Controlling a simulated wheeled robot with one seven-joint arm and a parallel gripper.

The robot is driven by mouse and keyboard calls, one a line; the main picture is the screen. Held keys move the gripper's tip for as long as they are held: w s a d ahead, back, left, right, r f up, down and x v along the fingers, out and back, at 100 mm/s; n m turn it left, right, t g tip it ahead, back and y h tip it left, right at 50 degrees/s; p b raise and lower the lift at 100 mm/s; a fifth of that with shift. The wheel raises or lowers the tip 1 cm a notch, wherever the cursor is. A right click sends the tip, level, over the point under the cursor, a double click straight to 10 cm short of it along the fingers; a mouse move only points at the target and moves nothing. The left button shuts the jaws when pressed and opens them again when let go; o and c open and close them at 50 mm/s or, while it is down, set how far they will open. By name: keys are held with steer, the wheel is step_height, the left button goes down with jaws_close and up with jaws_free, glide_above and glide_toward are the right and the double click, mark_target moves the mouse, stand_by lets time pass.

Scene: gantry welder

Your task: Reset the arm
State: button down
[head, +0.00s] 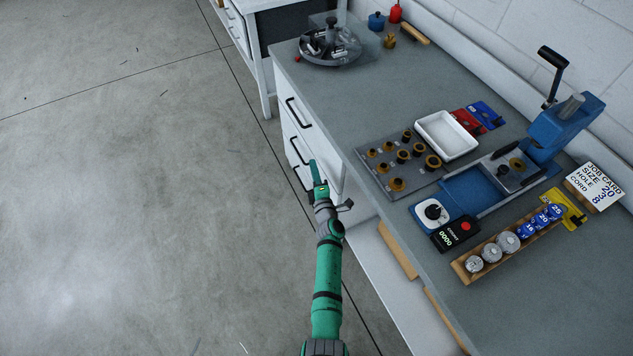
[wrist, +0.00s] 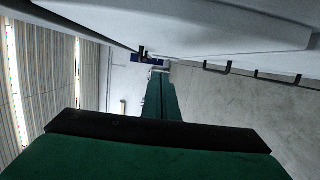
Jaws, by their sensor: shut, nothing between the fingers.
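My green arm reaches up from the bottom of the head view, beside the front of the workbench. My gripper (head: 316,174) is at its end, close to the bench's white drawers (head: 309,150), below the level of the benchtop. In the wrist view the green gripper fingers (wrist: 161,95) lie together, shut and empty. Whether the gripper touches the drawer front cannot be told.
The grey benchtop (head: 345,105) carries a blue press (head: 562,125), a white tray (head: 446,135), a board of brass pieces (head: 390,168), a wooden rack (head: 510,245) and a round dish (head: 330,48). Dark drawer handles (head: 290,112) stick out. The floor (head: 130,200) at left is clear.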

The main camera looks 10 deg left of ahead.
steer(key=s+d+r+m+h, duration=0.15)
steer(key=s+m, duration=0.45)
steer(key=s, duration=1.1)
steer(key=s+d+r+m+h, duration=0.2)
steer(key=s+m, duration=0.5)
steer(key=s, duration=1.1)
steer(key=s+d+r+m+h, duration=0.1)
steer(key=s+d+r+m, duration=0.2)
steer(key=s+r, duration=0.4)
steer(key=s+d+r+m+g+h, duration=0.1)
steer(key=s+d+r+m, duration=0.2)
steer(key=s, duration=0.9)
step_height(320, 180, up, 4)
steer(key=m, duration=0.3)
steer(key=shift+s+g+h, duration=0.25)
steer(key=shift+g+h, duration=0.05)
steer(key=shift+h, duration=0.05)
steer(key=shift+d+f, duration=0.1)
